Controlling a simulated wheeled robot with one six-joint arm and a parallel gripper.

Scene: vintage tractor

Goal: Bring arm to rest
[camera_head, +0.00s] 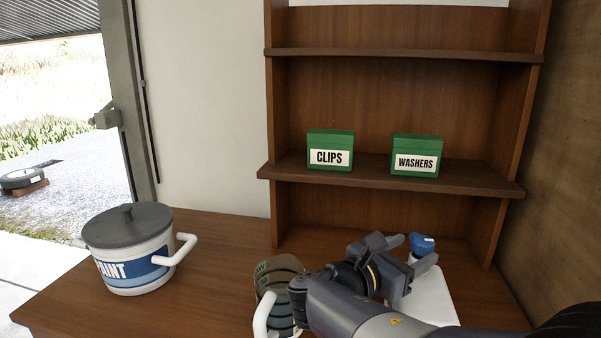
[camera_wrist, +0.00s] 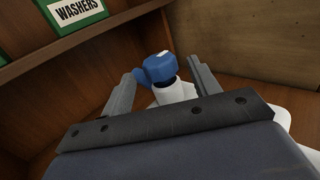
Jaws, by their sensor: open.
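My gripper (camera_head: 416,252) is over the right part of the wooden worktop, in front of the shelf unit. Its two fingers are apart in the wrist view (camera_wrist: 160,88).
A lidded paint pot (camera_head: 130,252) stands at the left of the worktop (camera_head: 205,290). A striped container with a white handle (camera_head: 276,285) is beside my arm. Green CLIPS (camera_head: 330,150) and WASHERS (camera_head: 416,155) boxes sit on the shelf (camera_head: 375,176). A wall (camera_head: 565,150) bounds the right.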

